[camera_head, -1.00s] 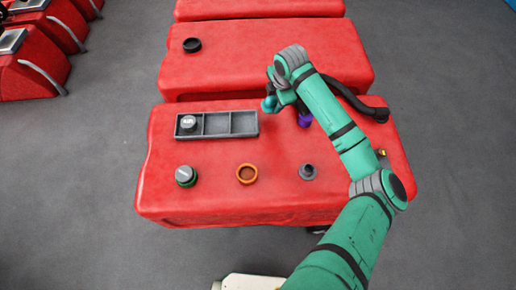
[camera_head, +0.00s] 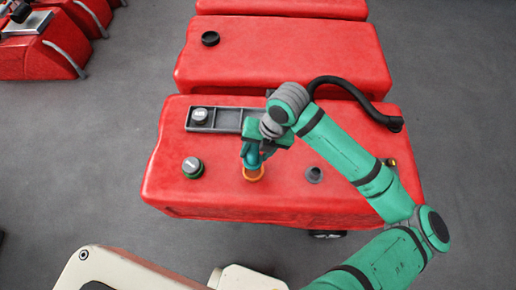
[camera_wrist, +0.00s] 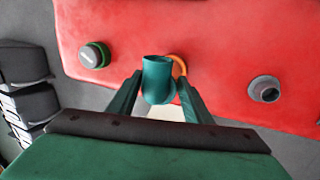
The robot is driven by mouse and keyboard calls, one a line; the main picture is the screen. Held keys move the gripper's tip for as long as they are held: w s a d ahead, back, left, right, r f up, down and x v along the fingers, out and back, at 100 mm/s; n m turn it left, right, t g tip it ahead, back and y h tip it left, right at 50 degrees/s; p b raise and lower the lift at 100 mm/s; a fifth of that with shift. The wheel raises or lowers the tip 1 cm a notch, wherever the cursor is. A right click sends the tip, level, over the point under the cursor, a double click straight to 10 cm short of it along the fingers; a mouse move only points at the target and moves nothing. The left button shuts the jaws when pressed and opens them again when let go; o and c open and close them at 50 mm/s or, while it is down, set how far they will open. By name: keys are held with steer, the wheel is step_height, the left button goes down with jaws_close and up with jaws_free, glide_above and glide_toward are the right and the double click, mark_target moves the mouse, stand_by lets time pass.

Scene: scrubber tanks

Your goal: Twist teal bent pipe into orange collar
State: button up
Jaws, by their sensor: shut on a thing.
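My gripper (camera_head: 256,148) is shut on the teal bent pipe (camera_head: 251,157) and holds it right at the orange collar (camera_head: 254,175). In the wrist view the pipe (camera_wrist: 157,75) stands between my two fingers (camera_wrist: 159,92), with its round open end showing. The orange collar (camera_wrist: 180,66) is behind the pipe there, and only its right part shows. In the head view the pipe's lower end overlaps the collar's ring; I cannot tell whether it is seated inside or just above it.
On the red tank (camera_head: 330,205), a green collar with a grey cap (camera_head: 192,167) is left and an empty grey collar (camera_head: 314,175) right. A grey tray (camera_head: 228,120) with a grey cap (camera_head: 200,116) lies behind. A black hose (camera_head: 360,100) runs at back right.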

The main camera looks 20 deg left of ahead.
steer(key=shift+w+f, duration=0.1)
steer(key=shift+f, duration=2.1)
steer(key=shift+w+f, duration=0.2)
steer(key=shift+w, duration=0.05)
steer(key=shift+d, duration=0.1)
steer(key=shift+s+a+f, duration=0.2)
steer(key=shift+a+f, duration=0.05)
steer(key=shift+a, duration=0.05)
steer(key=shift+f, duration=0.3)
steer(key=shift+w+d+f, duration=0.15)
steer(key=shift+w+f, duration=0.1)
steer(key=shift+f, duration=0.1)
